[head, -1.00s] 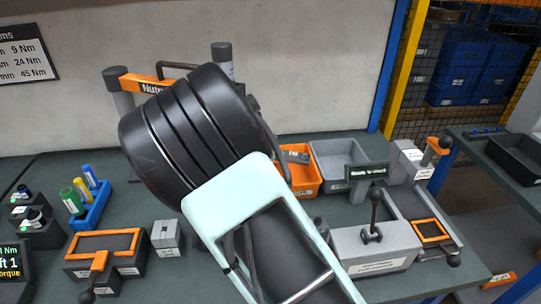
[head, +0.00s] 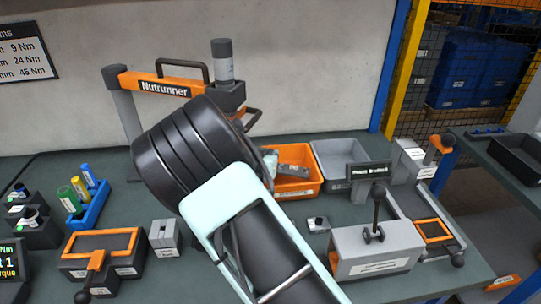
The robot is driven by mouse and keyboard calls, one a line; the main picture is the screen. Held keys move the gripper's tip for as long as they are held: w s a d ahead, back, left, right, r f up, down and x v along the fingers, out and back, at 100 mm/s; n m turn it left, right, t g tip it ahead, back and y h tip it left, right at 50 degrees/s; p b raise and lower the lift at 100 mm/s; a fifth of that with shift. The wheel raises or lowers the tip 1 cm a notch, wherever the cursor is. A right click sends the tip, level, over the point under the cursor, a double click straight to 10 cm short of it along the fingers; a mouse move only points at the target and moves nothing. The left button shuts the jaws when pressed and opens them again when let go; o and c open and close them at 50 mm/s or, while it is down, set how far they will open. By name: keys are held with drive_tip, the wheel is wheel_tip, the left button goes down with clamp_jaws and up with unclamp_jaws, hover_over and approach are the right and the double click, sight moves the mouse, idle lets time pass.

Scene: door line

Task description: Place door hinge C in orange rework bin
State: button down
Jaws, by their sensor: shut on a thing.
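The orange rework bin (head: 296,187) stands on the bench at the back, right of my arm. My gripper (head: 270,160) is mostly hidden behind my dark wrist; a pale finger part shows at the bin's left side. The gripper is shut on a part that my wrist largely hides, taken to be door hinge C; no letter on it can be read.
A grey bin (head: 340,165) stands right of the orange one. A small grey block (head: 318,224) lies in front of it. A grey lever fixture (head: 375,248) and a small sign (head: 368,172) stand at right. The orange nutrunner stand (head: 160,86) rises behind my arm.

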drive_tip(key=shift+f+b, duration=0.3)
drive_tip(key=shift+f, duration=0.2)
drive_tip(key=c, duration=2)
unclamp_jaws()
drive_tip(key=shift+r, duration=0.1)
drive_tip(key=v, duration=0.4)
drive_tip(key=p+v, duration=0.1)
drive_tip(key=v, duration=0.3)
drive_tip(key=p+v, duration=0.1)
drive_tip(key=v, duration=0.3)
drive_tip(key=shift+r, duration=0.45)
